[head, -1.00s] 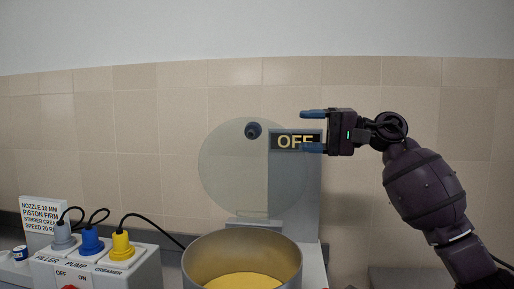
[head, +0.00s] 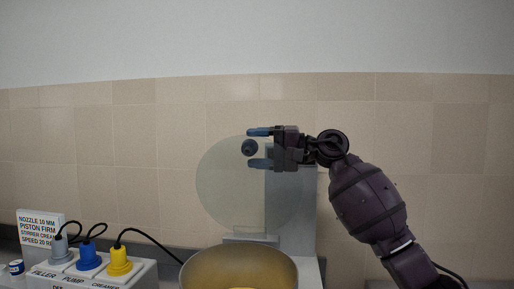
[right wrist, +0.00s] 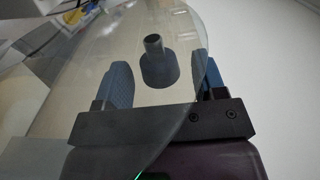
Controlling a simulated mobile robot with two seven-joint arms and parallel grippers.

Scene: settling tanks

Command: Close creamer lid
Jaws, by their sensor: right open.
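The creamer lid (head: 225,195) is a clear round disc standing upright, raised behind the round metal creamer bowl (head: 205,263). A dark blue-grey knob (head: 249,147) sits on the lid's upper part. My right gripper (head: 257,148) is open, its blue fingers pointing left, one above and one below the knob's level. In the right wrist view, the knob (right wrist: 157,62) shows between the open fingers (right wrist: 163,82), with a gap on both sides. I cannot tell how deep the knob sits between them. My left gripper is not in view.
A grey post (head: 302,215) stands behind the lid. At the lower left is a control box (head: 140,272) with grey, blue and yellow plugs (head: 119,260) and black cables. A printed sign (head: 40,228) stands behind it. The space above the lid is clear.

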